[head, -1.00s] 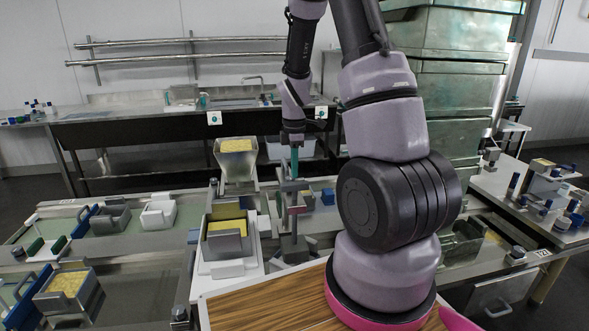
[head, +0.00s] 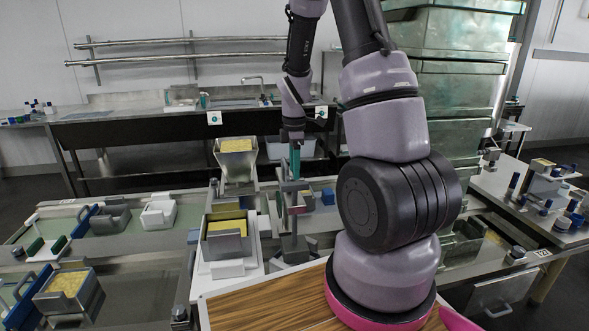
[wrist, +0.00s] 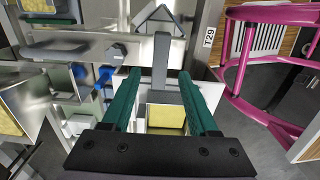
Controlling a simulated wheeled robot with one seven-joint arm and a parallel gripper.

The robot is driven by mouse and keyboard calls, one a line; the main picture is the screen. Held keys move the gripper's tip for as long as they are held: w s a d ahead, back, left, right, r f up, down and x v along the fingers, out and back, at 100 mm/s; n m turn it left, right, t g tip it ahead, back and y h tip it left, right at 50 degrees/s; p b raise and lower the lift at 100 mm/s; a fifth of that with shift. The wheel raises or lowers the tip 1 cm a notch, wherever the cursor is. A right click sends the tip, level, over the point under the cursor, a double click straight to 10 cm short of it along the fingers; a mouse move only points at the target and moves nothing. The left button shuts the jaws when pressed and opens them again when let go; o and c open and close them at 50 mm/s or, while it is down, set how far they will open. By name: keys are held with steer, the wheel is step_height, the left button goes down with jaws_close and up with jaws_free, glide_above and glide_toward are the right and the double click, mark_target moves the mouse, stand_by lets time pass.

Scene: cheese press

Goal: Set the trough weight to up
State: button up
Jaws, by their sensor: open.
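A grey upright bar (wrist: 161,62) shows between the two teal fingers of my gripper (wrist: 160,78) in the wrist view. I take it to be part of the trough weight, but no label confirms this. My gripper is open, with the fingers on either side of the bar; I cannot tell whether either touches it. In the head view my gripper (head: 295,165) points down over the grey stand (head: 293,230) at the middle of the bench. A yellow block (wrist: 165,117) lies below the fingers in the wrist view. The lower part of the weight is hard to make out.
A grey holder with yellow blocks (head: 228,228) stands just left of the stand, with a steel hopper (head: 238,172) behind it. A blue block (head: 328,197) lies close on the right. A pink tubular frame (wrist: 240,95) shows right of my gripper in the wrist view.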

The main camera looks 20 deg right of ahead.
step_height(320, 180, up, 10)
steer(key=shift+r, duration=0.15)
stand_by(0.3)
